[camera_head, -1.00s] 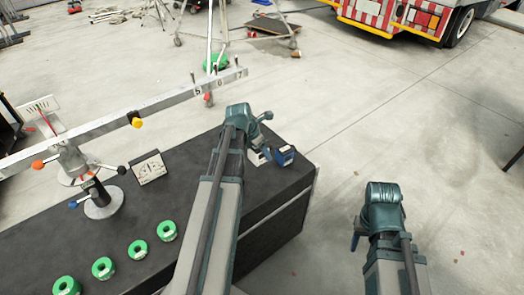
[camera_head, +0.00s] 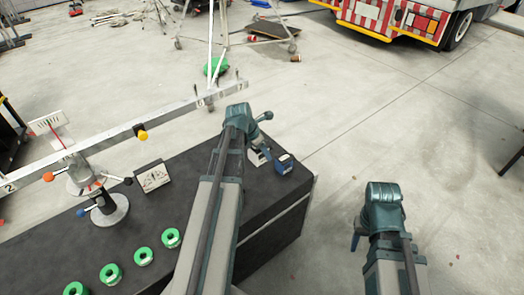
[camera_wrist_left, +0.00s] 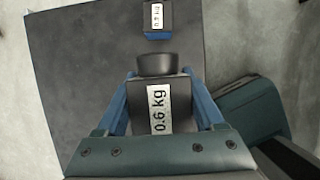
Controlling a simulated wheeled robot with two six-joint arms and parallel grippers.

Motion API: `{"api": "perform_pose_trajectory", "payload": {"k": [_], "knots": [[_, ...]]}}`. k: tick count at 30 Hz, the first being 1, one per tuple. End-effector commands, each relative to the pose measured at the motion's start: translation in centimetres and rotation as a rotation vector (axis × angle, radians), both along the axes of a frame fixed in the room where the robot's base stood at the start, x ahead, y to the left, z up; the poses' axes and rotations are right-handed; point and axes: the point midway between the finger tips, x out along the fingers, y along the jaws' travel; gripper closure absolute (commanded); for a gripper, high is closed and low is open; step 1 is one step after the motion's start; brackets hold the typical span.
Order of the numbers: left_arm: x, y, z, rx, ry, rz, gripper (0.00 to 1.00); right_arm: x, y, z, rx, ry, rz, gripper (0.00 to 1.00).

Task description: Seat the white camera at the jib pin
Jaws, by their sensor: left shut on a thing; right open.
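My left gripper (camera_wrist_left: 160,78) is shut on a dark block-shaped thing (camera_wrist_left: 146,97) with a white "0.6 kg" label and a round black end. I cannot tell that this is the white camera; no clearly white camera shows. In the head view the left gripper (camera_head: 260,150) is over the black bench's right end, its grip mostly hidden by the arm. The white jib beam (camera_head: 105,141) slants over the bench, with upright pins at its far right end (camera_head: 222,93) near numbers 6 and 7. My right gripper (camera_head: 356,241) is open over the floor.
A blue weight block (camera_head: 284,162) stands at the black bench (camera_head: 262,207)'s right end. The jib stand (camera_head: 108,208), a white dial card (camera_head: 153,177) and several green rings (camera_head: 171,238) are on the bench. A tripod (camera_head: 290,45) stands behind. Floor to the right is clear.

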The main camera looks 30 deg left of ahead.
Motion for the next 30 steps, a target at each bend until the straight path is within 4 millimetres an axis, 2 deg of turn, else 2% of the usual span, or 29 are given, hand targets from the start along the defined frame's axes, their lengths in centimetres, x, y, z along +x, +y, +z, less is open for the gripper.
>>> {"api": "perform_pose_trajectory", "payload": {"k": [11, 22, 30], "knots": [[0.0, 0.0, 0.5, 0.0, -0.001, 0.0, 0.6, 0.0, 0.0, 0.5, 0.0, 0.0, 0.0, 0.5], [0.0, 0.0, 5.4, 0.0, -0.001, 0.0, 0.6, 0.0, 0.0, 5.4, 0.0, 0.0, 0.0, 0.5], [0.0, 0.0, 5.3, 0.0, -0.001, 0.0, 0.6, 0.0, 0.0, 5.3, 0.0, 0.0, 0.0, 0.5]]}}
